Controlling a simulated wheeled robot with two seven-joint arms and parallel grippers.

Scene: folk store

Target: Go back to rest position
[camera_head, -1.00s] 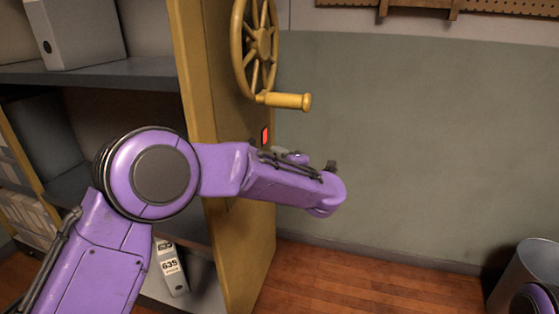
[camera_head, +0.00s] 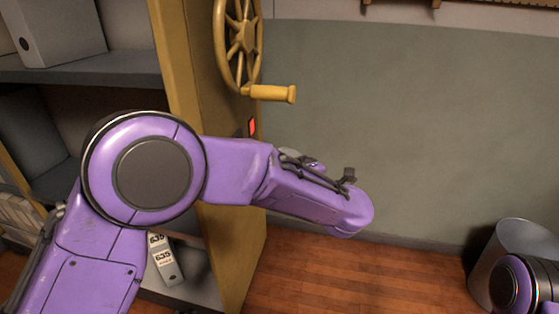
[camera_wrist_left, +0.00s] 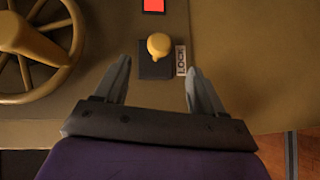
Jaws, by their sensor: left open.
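My left gripper (camera_wrist_left: 158,88) is open and empty in the left wrist view, its two grey fingers spread apart. A yellow knob (camera_wrist_left: 159,45) on a dark plate with a "LOCK" label (camera_wrist_left: 181,60) shows beyond and between the fingertips, on the yellow cabinet panel (camera_wrist_left: 110,20). In the head view my purple left arm reaches across from the left in front of the yellow panel (camera_head: 190,75); its gripper is hidden there. Part of my right arm shows at the bottom right edge of the head view, without its gripper.
A yellow handwheel (camera_head: 240,45) with a crank handle (camera_head: 270,93) sticks out above my left arm. Shelves (camera_head: 90,72) with binders stand at the left. A grey bin (camera_head: 520,238) stands at the lower right. The wooden floor (camera_head: 345,275) between is clear.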

